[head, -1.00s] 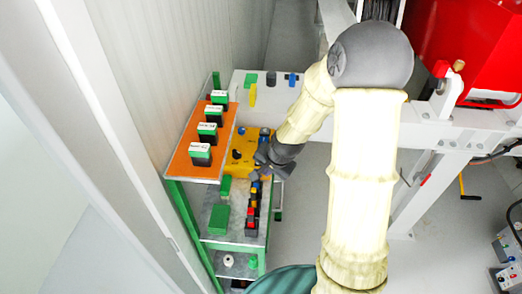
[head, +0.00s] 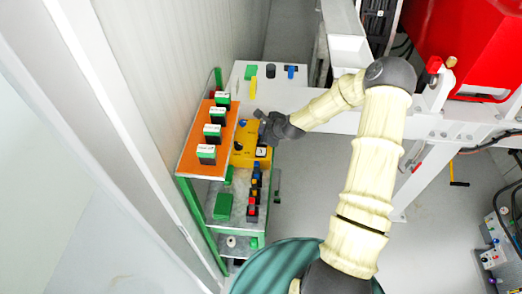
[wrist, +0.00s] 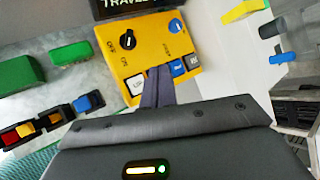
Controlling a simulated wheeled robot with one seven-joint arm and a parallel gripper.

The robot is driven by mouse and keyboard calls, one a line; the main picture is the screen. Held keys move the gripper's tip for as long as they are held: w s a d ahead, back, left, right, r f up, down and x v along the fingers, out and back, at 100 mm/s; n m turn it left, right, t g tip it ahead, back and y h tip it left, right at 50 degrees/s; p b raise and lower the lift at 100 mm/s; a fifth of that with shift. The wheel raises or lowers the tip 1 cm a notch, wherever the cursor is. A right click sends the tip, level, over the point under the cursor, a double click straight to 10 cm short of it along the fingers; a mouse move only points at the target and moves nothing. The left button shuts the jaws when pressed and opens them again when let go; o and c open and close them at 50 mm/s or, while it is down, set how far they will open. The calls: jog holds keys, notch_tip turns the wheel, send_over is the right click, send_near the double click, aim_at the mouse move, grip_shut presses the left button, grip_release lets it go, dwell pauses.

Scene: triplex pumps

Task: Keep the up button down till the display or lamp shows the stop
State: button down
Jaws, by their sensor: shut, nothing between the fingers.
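A yellow control box (head: 243,158) sits on the rack at the left; it also shows in the wrist view (wrist: 150,55). I cannot read which is the up button. My gripper (wrist: 158,76) is shut and empty, its fingertips over the row between the white and blue buttons, hiding part of it. Contact cannot be told. A black display (wrist: 125,6) reading "TRAVEL" is cut off at the top.
An orange panel (head: 190,160) with several green-and-white labelled blocks stands left of the yellow box. Lower shelves hold a green box (head: 223,206) and a row of coloured buttons (head: 254,190).

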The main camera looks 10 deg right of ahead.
jog(key=b, duration=0.6)
send_near(258, 147)
jog(key=shift+w+r+x, duration=0.1)
jog(key=shift+x, duration=1.05)
jog(key=shift+w+r+x, duration=0.1)
jog(key=shift+r+x, duration=0.05)
jog(key=shift+x, duration=1)
jog(key=shift+a, duration=0.1)
jog(key=shift+f+b, duration=0.35)
jog(key=shift+f, duration=0.05)
